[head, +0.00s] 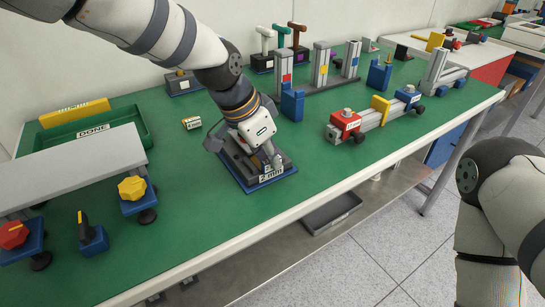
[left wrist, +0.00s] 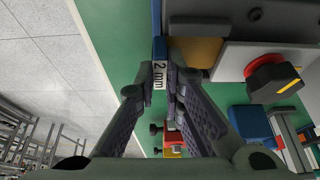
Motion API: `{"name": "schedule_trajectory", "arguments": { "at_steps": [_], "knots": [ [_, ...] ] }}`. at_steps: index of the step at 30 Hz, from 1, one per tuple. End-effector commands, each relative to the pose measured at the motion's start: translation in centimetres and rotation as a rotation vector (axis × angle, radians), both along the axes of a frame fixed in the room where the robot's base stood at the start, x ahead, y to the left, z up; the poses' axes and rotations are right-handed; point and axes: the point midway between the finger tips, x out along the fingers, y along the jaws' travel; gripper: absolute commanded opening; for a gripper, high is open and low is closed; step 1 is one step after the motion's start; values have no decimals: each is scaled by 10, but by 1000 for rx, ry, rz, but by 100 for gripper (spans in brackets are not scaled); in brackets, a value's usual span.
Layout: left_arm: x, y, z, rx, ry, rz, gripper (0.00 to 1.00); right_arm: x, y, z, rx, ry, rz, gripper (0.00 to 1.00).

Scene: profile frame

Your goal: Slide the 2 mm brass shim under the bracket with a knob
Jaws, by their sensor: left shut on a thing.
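My left gripper (head: 268,158) reaches down over a dark stand on a blue base (head: 262,185) near the table's front edge. In the left wrist view, the left gripper (left wrist: 163,78) is shut on the shim at a white "2 mm" label (left wrist: 159,75). A brass-coloured plate (left wrist: 202,50) shows beyond the fingertips, beside a grey and black bracket (left wrist: 235,28). A red and black knob (left wrist: 268,75) is right of the plate. My wrist hides the knob in the head view. I cannot tell how far the shim lies under the bracket. My right gripper is out of view.
A green "DONE" tray (head: 140,116) and a grey platform (head: 70,172) with knobs stand further left. A profile bar with a red clamp (head: 345,125) is to the right. Green table is clear in front.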

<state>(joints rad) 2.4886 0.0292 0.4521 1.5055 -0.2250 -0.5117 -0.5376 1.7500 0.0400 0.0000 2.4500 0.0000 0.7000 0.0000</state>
Motion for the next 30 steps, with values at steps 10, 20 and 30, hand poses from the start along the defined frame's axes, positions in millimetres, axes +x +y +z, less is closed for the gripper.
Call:
{"name": "schedule_trajectory", "arguments": {
  "at_steps": [10,20,30],
  "knots": [
    [7,5,-1,-1,1,1,0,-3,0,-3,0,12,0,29],
    [12,8,0,0,0,0,27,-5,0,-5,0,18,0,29],
    [11,9,2,0,-1,0,33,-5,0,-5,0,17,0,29]
  ]
}}
